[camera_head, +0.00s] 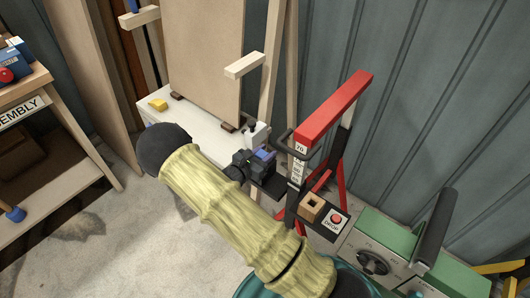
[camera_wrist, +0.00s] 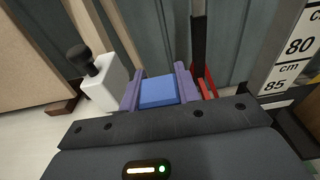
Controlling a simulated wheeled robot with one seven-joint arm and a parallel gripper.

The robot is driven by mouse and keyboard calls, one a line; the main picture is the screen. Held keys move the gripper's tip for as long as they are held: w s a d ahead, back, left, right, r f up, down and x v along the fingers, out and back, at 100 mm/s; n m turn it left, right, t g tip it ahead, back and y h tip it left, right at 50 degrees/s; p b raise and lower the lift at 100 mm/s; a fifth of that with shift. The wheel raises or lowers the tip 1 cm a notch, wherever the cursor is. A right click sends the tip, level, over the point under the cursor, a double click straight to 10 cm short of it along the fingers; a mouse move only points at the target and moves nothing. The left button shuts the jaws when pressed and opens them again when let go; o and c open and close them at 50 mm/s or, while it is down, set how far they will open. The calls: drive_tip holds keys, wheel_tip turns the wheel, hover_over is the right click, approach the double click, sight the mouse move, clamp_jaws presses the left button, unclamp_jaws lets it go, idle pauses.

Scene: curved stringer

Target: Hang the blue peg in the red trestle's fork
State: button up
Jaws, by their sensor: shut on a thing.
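The red trestle (camera_head: 335,108) stands right of centre in the head view, with a red top beam and red and black legs. A dark bracket (camera_head: 283,137) sits at its near end; I cannot tell for sure whether this is the fork. My gripper (camera_head: 264,155) is left of that end, a little below the beam. In the wrist view, its two purple fingers (camera_wrist: 158,88) are closed on the blue peg (camera_wrist: 158,92), which shows as a blue block between them. The peg's far end is hidden. The peg looks apart from the trestle.
A white block with a black knob (camera_wrist: 100,88) is close left of the fingers. A centimetre scale (camera_wrist: 285,60) is at the right. A wooden block with a hole (camera_head: 312,205) and a red DROP button (camera_head: 336,220) sit below the trestle's near end. A green machine (camera_head: 400,250) is at lower right.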

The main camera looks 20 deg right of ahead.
drive_tip(key=shift+f, duration=0.55)
drive_tip(key=o, duration=1.1)
drive_tip(key=shift+c, duration=0.2)
drive_tip(key=p+v, duration=0.1)
drive_tip(key=v, duration=1.6)
drive_tip(key=shift+s+a, duration=0.15)
drive_tip(key=shift+a, duration=0.05)
drive_tip(key=shift+r, duration=0.1)
